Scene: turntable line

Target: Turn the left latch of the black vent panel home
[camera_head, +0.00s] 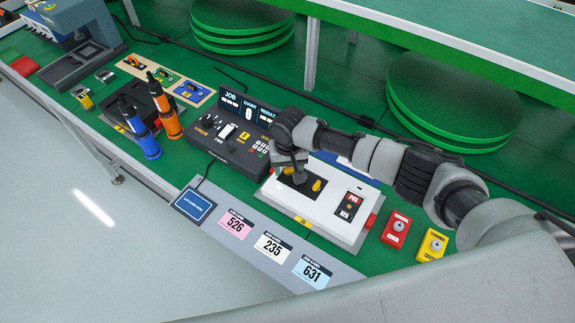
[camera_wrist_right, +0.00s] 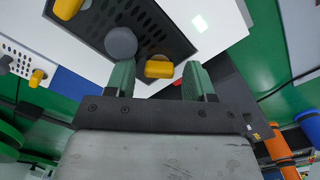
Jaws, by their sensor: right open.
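The black vent panel (camera_head: 300,188) is set in the top of a white box (camera_head: 270,192), and its slotted face also shows in the wrist view (camera_wrist_right: 92,25). Its left yellow latch (camera_head: 287,171) is partly covered by my gripper in the head view. In the wrist view this latch (camera_wrist_right: 160,68) lies just beyond and between my fingertips, apart from both. The right yellow latch (camera_head: 317,185) is clear; it also shows in the wrist view (camera_wrist_right: 68,8). A grey round knob (camera_wrist_right: 120,42) is on the panel. My right gripper (camera_head: 299,174) is open and empty over the panel. My left gripper is out of view.
A black control console (camera_head: 232,135) stands left of the box. Red (camera_head: 396,230) and yellow (camera_head: 432,245) button boxes stand to its right. Number cards (camera_head: 269,245) lie in front. A second slotted panel (camera_wrist_right: 15,55) shows in the wrist view.

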